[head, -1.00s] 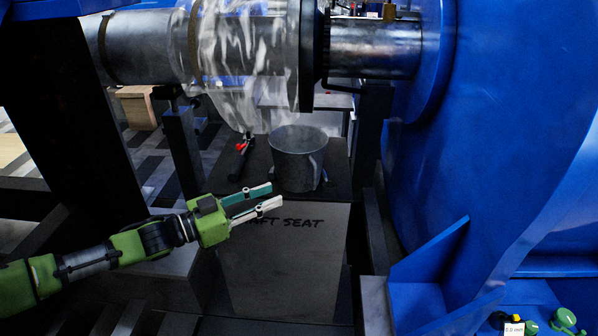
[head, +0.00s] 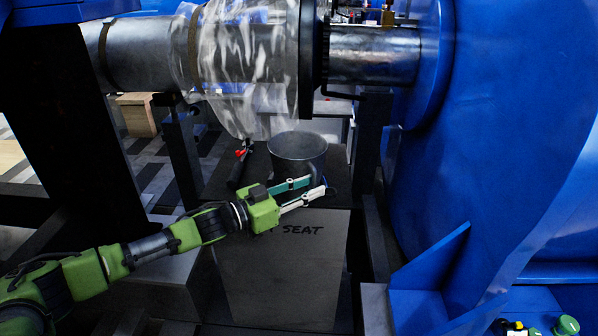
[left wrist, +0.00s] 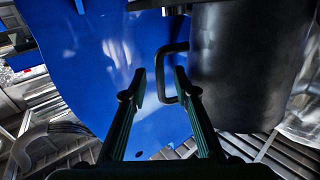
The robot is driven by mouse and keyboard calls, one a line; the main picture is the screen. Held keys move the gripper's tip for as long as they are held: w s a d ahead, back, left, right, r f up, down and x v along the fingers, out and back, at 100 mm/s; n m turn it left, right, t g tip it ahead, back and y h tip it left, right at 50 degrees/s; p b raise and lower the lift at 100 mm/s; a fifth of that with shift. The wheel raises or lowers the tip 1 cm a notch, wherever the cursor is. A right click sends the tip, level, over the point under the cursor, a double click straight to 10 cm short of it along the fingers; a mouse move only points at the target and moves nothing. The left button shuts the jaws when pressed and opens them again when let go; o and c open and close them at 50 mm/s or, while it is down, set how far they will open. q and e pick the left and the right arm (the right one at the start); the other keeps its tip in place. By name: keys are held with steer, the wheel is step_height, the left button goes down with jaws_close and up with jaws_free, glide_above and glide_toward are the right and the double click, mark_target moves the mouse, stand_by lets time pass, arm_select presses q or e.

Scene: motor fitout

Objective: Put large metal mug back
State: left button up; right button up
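The large metal mug (head: 298,148) is a dark grey, open-topped cylinder. It stands upright on a dark surface below the shaft in the head view. It also fills the upper right of the left wrist view (left wrist: 235,70), with its squared handle (left wrist: 161,75) on its left side. My left gripper (head: 316,186) is open, with its tips at the mug's lower front right. In the left wrist view, the handle's upright bar shows between the two fingertips (left wrist: 160,80); I cannot tell whether they touch it. My right gripper is not in view.
A metal shaft (head: 375,55) and hanging clear plastic sheet (head: 245,60) are above the mug. A large blue housing (head: 500,130) stands to the right. A dark block (head: 285,270) marked "SEAT" is in front. A red-tipped tool (head: 240,165) lies left of the mug.

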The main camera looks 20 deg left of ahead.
arm_select(q)
steer(key=shift+x, duration=1)
jaws_close()
steer(key=shift+r, duration=0.15)
